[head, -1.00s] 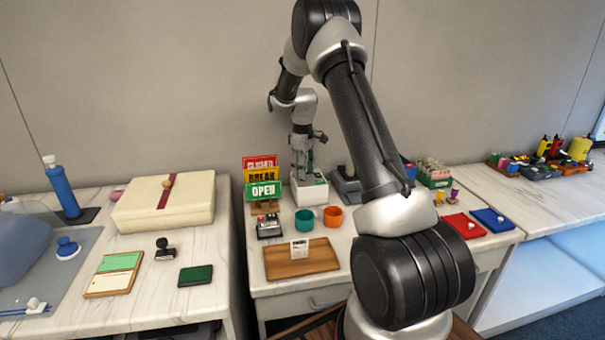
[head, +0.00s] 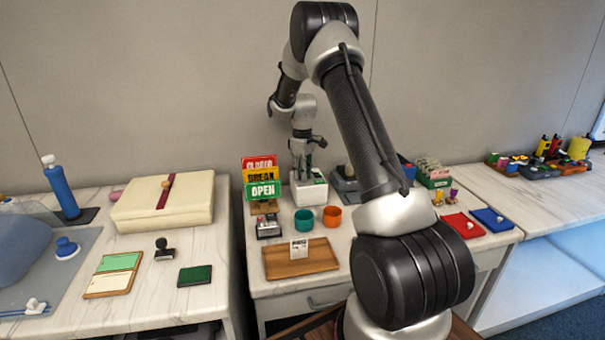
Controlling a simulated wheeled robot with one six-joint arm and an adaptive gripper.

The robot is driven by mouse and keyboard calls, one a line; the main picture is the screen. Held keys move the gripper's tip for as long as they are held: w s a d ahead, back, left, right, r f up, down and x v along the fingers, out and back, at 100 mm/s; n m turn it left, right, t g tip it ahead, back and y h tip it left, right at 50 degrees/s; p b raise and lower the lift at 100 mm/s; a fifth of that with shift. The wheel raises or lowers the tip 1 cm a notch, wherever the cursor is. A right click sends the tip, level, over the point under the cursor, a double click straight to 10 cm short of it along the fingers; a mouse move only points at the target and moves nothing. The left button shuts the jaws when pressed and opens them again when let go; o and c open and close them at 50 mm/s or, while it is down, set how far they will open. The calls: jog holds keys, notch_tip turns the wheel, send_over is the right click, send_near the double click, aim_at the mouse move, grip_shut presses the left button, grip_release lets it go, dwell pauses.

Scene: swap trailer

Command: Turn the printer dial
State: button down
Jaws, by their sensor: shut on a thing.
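The printer looks to be the small white box (head: 309,194) with a green patch on top, at the back of the middle table in the head view. My gripper (head: 302,176) points down onto its top. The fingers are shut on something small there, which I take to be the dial. The dial itself is hidden by the fingers and too small to make out.
Stacked CLOSED, BREAK and OPEN signs (head: 262,180) stand just left of the printer. A teal cup (head: 304,222) and an orange cup (head: 332,217) stand in front. A dark grey device (head: 345,188) is close on the right. A wooden tray (head: 286,268) lies nearer.

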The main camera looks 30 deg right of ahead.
jog(key=m, duration=0.9)
jog(key=shift+m, duration=0.3)
jog(key=m, duration=0.5)
jog(key=shift+m, duration=2.4)
jog(key=c, duration=1.3)
grip_release()
